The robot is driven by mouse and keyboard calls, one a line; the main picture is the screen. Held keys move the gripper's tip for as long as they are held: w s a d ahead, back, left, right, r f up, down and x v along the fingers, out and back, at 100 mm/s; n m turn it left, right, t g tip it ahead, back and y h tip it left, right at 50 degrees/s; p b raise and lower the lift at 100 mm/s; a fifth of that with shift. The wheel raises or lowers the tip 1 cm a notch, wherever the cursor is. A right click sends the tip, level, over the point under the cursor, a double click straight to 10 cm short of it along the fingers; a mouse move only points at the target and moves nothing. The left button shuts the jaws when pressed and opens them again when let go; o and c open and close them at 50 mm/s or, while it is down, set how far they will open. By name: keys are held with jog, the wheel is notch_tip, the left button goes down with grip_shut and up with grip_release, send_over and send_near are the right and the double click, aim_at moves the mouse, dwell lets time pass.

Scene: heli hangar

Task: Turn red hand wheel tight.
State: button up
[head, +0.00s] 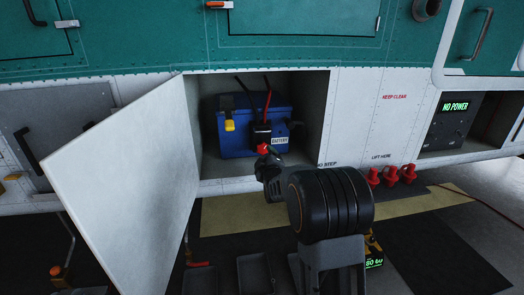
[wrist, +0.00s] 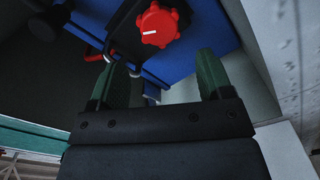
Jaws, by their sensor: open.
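The red hand wheel (wrist: 157,24) has a lobed rim and a white mark on its face, pointing left in the wrist view. It sits on a dark fitting against a blue box (head: 239,148) in the open bay. In the head view the red wheel (head: 262,148) is partly hidden by my gripper (head: 265,157). In the wrist view my gripper (wrist: 158,78) is open and empty, its two green fingers spread apart. The wheel lies beyond the fingertips, roughly centred between them, and no finger touches it.
A white door (head: 123,178) stands open left of the bay. The bay wall (wrist: 252,60) is close to the right finger. A yellow-tipped black strap (head: 229,124) and red and black cables run by the box. Several red plugs (head: 390,176) stand to the right.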

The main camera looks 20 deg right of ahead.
aim_at(262, 149)
jog(key=x, duration=0.7)
jog(key=shift+w, duration=0.15)
jog(key=c, duration=0.9)
